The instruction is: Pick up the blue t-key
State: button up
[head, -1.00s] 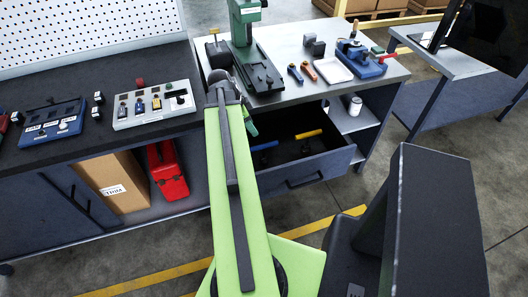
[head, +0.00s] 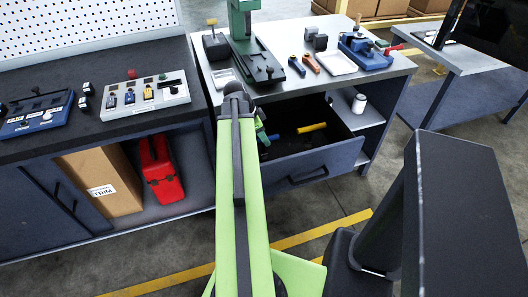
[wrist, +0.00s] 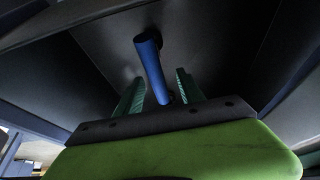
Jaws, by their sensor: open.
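The blue t-key (wrist: 151,60) shows in the wrist view as a blue bar between and beyond the fingers of my gripper (wrist: 158,82). The fingers are open, one on each side of the bar's near end, and I cannot tell whether either touches it. In the head view my gripper (head: 261,132) reaches into the open drawer (head: 312,163), mostly hidden behind my green arm. A small blue part of the key (head: 272,138) shows just right of the fingers. A yellow-handled tool (head: 312,128) lies farther right in the drawer.
The drawer's walls surround my gripper, and the bench top (head: 290,80) overhangs its back. A green press (head: 243,35), a white tray (head: 337,63) and a blue vise (head: 365,52) stand on top.

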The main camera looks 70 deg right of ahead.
jog(key=b, duration=0.5)
send_over(267, 155)
notch_tip(267, 155, down, 5)
jog(key=shift+d, duration=0.15)
jog(key=shift+r, duration=0.15)
grip_shut()
dwell(0.7)
